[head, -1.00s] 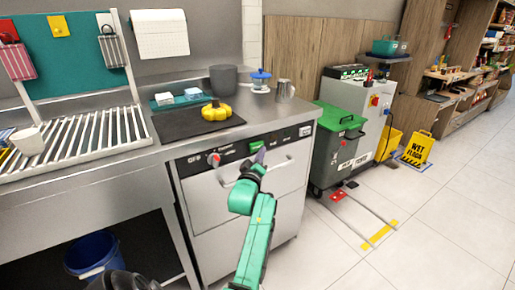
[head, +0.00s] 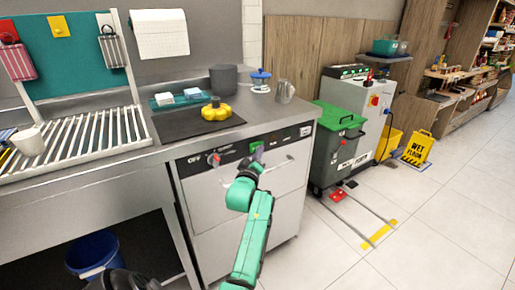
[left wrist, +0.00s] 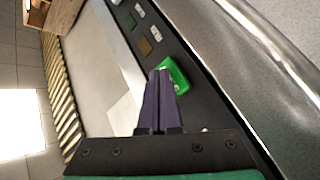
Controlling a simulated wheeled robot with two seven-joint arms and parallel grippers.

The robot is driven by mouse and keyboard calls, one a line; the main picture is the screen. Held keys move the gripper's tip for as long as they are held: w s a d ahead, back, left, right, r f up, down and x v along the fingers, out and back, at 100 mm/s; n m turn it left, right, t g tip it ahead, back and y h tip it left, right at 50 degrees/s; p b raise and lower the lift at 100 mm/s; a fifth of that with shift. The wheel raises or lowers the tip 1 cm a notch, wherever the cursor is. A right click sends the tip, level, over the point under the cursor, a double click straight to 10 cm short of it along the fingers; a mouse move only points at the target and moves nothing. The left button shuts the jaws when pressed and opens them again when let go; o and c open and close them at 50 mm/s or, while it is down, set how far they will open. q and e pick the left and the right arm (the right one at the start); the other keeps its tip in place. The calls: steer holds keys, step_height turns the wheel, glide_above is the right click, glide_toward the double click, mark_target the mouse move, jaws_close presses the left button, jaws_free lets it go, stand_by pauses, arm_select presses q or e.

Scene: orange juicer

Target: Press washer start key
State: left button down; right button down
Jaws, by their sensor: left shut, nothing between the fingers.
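The washer (head: 285,215) is a steel front-loading unit under the counter, with a dark control strip (head: 195,159) along its top edge. A green key (head: 256,146) sits on that strip; it shows large in the left wrist view (left wrist: 178,74). My left gripper (head: 258,158) is at the strip, just below the green key. In the left wrist view its purple fingers (left wrist: 160,72) are shut and empty. Their tips overlap the near edge of the green key; I cannot tell whether they touch it. My right gripper is not in view.
A bar handle (head: 276,163) crosses the washer front below the strip. The steel counter (head: 290,112) overhangs above. A green-lidded bin (head: 338,135) stands to the right. The floor at right is mostly clear.

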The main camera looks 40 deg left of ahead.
arm_select(q)
steer(key=shift+a, duration=0.1)
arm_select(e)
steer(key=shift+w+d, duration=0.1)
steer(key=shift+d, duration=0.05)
arm_select(q)
steer(key=shift+w+a, duration=0.1)
steer(key=shift+a, duration=0.15)
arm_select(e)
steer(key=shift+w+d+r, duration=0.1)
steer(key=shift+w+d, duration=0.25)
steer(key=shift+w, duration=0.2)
arm_select(q)
steer(key=shift+d, duration=0.1)
steer(key=shift+s+d+p, duration=0.3)
steer(key=shift+d+p, duration=0.25)
steer(key=shift+d, duration=0.25)
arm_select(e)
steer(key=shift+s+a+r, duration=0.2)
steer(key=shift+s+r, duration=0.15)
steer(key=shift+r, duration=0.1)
